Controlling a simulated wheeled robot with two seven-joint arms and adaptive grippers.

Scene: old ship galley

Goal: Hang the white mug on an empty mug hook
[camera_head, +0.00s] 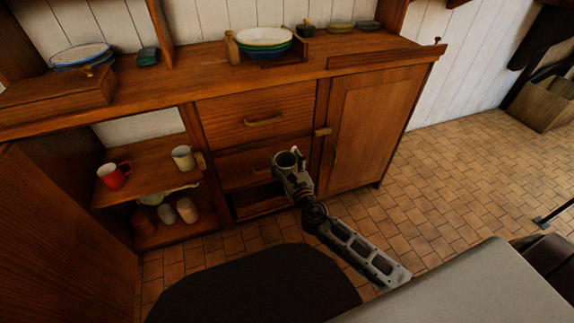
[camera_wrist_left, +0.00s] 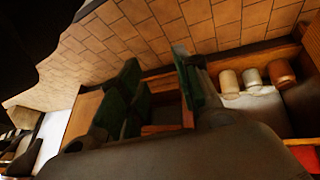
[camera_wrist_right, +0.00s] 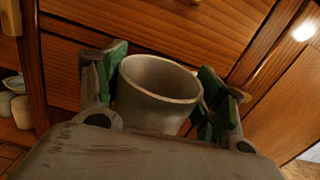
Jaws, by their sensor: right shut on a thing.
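My right gripper (camera_head: 292,172) is in front of the cabinet drawers and shut on a whitish mug (camera_head: 285,160). In the right wrist view the mug (camera_wrist_right: 158,92) sits upright between the green-padded fingers (camera_wrist_right: 155,100), its open rim facing up; I cannot make out its handle. Another whitish mug (camera_head: 183,158) stands on the open shelf beside a red mug (camera_head: 113,175). My left gripper (camera_wrist_left: 158,95) shows only in its own wrist view, with its fingers apart and nothing seen between them. I cannot make out any mug hook clearly.
The wooden cabinet (camera_head: 350,110) has a partly open lower drawer (camera_head: 260,200) near my right gripper. Its counter holds stacked bowls (camera_head: 264,40), a wooden box (camera_head: 60,95) and plates (camera_head: 80,55). Several jars (camera_head: 187,210) stand on the lower shelf.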

